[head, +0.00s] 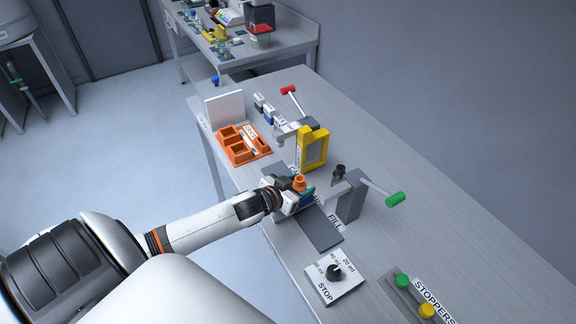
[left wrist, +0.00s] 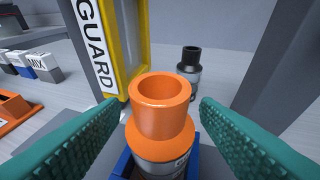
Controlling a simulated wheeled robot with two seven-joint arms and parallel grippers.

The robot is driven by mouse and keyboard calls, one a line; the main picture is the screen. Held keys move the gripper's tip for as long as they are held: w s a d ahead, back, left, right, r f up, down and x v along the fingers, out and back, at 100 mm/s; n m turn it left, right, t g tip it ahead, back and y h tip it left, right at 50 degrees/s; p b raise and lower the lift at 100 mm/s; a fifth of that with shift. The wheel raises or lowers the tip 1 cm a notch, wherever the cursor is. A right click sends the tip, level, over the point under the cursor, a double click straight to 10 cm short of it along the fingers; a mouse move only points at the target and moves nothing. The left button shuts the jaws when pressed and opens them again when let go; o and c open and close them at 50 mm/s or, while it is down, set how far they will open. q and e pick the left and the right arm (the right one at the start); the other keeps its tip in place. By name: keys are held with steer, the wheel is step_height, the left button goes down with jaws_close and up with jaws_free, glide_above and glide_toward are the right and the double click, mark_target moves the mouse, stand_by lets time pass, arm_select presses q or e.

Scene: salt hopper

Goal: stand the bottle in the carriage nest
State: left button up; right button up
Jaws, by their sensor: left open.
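The bottle (left wrist: 162,112), with a wide orange neck and a labelled body, stands upright between my left fingers in the left wrist view. Its orange top (head: 299,182) also shows in the head view. Its lower part sits inside a blue holder (left wrist: 122,164), which looks like the carriage nest; the bottle's base is hidden. My left gripper (head: 297,194) is open, with one teal finger on each side of the bottle and visible gaps between them and the neck. My right gripper is not in view.
The yellow guard (head: 313,150) stands close behind the bottle. A grey post with a green-handled lever (head: 394,199) and a black-topped container (left wrist: 188,62) are nearby. An orange tray (head: 238,146), a dial plate (head: 347,284) and the stopper rack (head: 402,296) lie farther off.

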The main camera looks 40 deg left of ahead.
arm_select(q)
steer(key=b+v, duration=0.1)
steer(key=v, duration=1)
steer(key=shift+s, duration=0.35)
steer(key=shift+r, duration=0.1)
